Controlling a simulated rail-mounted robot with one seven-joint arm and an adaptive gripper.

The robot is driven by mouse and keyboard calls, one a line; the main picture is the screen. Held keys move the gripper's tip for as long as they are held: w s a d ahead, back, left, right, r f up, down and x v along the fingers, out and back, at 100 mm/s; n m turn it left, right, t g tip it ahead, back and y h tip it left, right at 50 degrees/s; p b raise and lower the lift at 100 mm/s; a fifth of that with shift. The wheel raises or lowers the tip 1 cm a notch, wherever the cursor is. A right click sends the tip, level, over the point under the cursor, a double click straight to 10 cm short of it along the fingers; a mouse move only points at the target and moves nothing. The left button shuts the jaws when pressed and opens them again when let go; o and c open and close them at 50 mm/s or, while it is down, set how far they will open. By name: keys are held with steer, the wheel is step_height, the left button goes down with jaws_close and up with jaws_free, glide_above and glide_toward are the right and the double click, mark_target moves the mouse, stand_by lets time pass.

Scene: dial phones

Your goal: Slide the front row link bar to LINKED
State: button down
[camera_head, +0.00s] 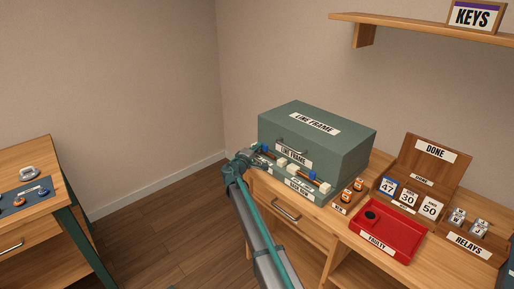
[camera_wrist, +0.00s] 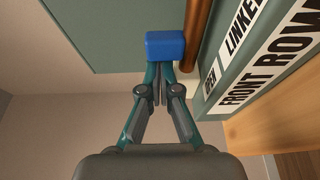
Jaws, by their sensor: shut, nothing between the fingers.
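A blue block (camera_wrist: 165,45) sits just beyond my fingertips in the wrist view, beside a copper-brown bar (camera_wrist: 196,42). My gripper (camera_wrist: 159,72) is shut with nothing between its fingers. Its tips appear at or very near the block; I cannot tell whether they touch. Labels reading FRONT ROW (camera_wrist: 265,75) and LINKED (camera_wrist: 240,28) lie to the right of the bar. In the head view my gripper (camera_head: 243,160) is at the left end of the green LINE FRAME unit (camera_head: 345,150). Blue pieces show along its front ledge, one near my gripper (camera_head: 264,147) and one farther right (camera_head: 313,174).
White blocks (camera_head: 297,170) stand on the same ledge. Orange-topped pieces (camera_head: 358,184), a red FAULTY tray (camera_head: 385,237), a DONE rack with numbered cards (camera_head: 430,151) and RELAYS (camera_head: 472,244) are to the right. A side table (camera_head: 30,190) stands at far left, with open floor between.

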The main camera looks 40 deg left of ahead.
mark_target(267, 149)
steer(key=d+b, duration=0.1)
steer(key=d, duration=0.1)
steer(key=d+b, duration=0.1)
steer(key=d, duration=0.1)
steer(key=shift+s+d+f+b, duration=0.1)
steer(key=shift+s+f+b, duration=0.1)
steer(key=shift+s+b, duration=0.15)
steer(key=shift+d+r, duration=0.1)
steer(key=shift+d, duration=0.15)
steer(key=shift+r, duration=0.1)
steer(key=shift+s, duration=0.1)
steer(key=shift+s+d, duration=0.15)
steer(key=shift+s, duration=0.1)
steer(key=v, duration=1.1)
steer(key=shift+s+a, duration=0.2)
